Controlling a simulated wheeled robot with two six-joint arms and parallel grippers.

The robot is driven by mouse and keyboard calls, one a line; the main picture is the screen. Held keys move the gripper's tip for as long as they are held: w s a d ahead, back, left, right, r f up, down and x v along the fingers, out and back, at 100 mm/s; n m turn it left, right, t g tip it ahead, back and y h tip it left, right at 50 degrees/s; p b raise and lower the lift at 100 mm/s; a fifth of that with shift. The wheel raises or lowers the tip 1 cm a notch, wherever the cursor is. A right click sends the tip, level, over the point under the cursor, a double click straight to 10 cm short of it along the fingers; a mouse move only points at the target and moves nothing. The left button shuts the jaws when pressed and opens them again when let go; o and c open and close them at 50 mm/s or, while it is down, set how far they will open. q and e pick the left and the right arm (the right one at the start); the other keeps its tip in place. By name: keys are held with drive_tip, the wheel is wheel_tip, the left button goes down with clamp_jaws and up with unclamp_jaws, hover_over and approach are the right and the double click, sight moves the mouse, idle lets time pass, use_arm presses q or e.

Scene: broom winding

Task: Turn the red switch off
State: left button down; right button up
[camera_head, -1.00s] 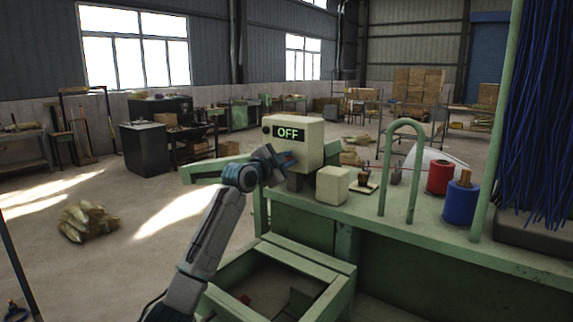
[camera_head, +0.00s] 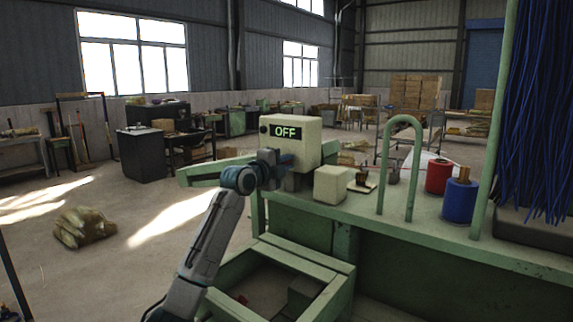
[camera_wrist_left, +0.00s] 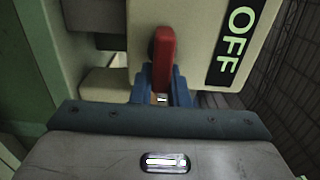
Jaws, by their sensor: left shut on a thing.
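The cream switch box (camera_head: 303,144) stands on the green machine's edge, and its display (camera_head: 286,132) reads OFF in green. In the left wrist view the red switch (camera_wrist_left: 162,62) sticks out from the cream box (camera_wrist_left: 204,20), beside the OFF display (camera_wrist_left: 238,38). My left gripper (camera_head: 284,160) is at the front of the box, below the display. In the left wrist view its blue fingers (camera_wrist_left: 163,86) are shut on the red switch, one on each side. In the head view the switch is hidden by my gripper. My right gripper is not in view.
A small cream block (camera_head: 331,184), a red spool (camera_head: 438,176) and a blue spool (camera_head: 460,201) sit on the green bench. A green hoop (camera_head: 403,122) rises from it. Blue bristles (camera_head: 550,110) hang at the right. Open floor lies to the left.

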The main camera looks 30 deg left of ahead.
use_arm(q)
drive_tip(key=shift+f, duration=0.1)
idle(0.4)
drive_tip(key=c, duration=1.5)
unclamp_jaws()
drive_tip(key=shift+a, duration=0.1)
drive_tip(key=shift+c, duration=0.2)
drive_tip(key=shift+o, duration=0.7)
drive_tip(key=shift+a, duration=0.15)
drive_tip(key=shift+s, duration=0.25)
drive_tip(key=s+b, duration=0.4)
drive_tip(key=s, duration=0.6)
drive_tip(key=shift+a+b, duration=0.35)
drive_tip(key=shift+a, duration=0.05)
